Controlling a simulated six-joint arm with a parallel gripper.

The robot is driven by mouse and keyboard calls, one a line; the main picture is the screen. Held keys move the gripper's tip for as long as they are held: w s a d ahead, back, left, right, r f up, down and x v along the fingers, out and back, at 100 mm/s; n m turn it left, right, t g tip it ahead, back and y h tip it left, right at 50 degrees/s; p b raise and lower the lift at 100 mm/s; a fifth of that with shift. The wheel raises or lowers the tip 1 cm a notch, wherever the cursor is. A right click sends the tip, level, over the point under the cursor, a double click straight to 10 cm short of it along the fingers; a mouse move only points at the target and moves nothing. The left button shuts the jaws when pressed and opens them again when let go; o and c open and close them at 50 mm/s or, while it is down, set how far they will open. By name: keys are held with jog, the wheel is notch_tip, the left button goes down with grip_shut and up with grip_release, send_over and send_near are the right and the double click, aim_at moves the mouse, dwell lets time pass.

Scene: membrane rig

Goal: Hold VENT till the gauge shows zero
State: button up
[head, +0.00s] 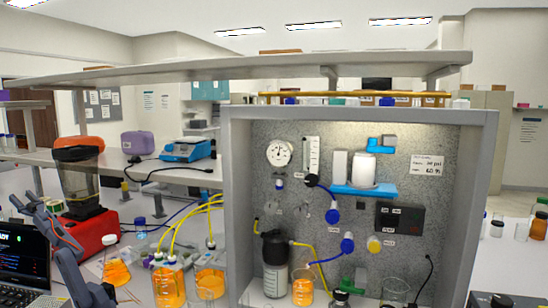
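A round white gauge (279,153) with a dark needle is on the speckled back panel of the rig, upper left. Its reading is too small to make out. Small labels sit by the panel controls, but I cannot read which one says VENT. A yellow round knob (374,244) sits low on the panel beside a small label. Blue knobs (333,215) are to its left, and a dark control box (400,218) with a red light is above it. My gripper (24,202) appears at the far left, well away from the rig and touching none of its controls. Its opening is unclear.
The rig's grey frame (237,200) encloses the panel. Inside stand a dark-topped bottle (275,275), a beaker of orange liquid (303,290) and hoses. Orange bottles (168,285) with yellow tubes, a red blender (92,240) and a laptop (22,262) crowd the left.

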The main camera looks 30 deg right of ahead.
grip_shut()
dwell(1.5)
